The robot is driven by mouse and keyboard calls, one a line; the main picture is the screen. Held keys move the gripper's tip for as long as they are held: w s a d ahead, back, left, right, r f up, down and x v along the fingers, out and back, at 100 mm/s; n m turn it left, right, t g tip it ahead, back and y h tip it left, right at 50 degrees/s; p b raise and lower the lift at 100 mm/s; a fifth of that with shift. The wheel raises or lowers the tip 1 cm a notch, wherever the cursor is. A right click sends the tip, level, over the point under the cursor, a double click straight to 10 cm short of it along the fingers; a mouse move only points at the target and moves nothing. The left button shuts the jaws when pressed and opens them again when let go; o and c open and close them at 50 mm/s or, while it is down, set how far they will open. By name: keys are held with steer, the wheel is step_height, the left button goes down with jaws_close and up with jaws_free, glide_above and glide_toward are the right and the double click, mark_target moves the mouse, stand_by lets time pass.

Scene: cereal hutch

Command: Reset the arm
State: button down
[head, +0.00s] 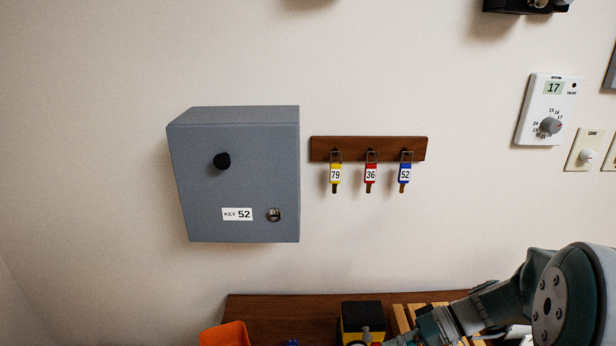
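My arm reaches in from the lower right corner of the head view, over the wooden surface (270,304). It runs down to the left and is cut off by the bottom edge. My gripper's fingers do not show, so its state and anything it may hold are hidden.
A closed grey box (245,180) labelled KEY 52 is on the wall. Beside it a wooden rack (320,149) holds keys tagged 79 (335,175), 36 (371,175) and 52 (405,174). Below are an orange object (225,335), a black-and-yellow box (361,315) and a slatted wooden piece (402,318).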

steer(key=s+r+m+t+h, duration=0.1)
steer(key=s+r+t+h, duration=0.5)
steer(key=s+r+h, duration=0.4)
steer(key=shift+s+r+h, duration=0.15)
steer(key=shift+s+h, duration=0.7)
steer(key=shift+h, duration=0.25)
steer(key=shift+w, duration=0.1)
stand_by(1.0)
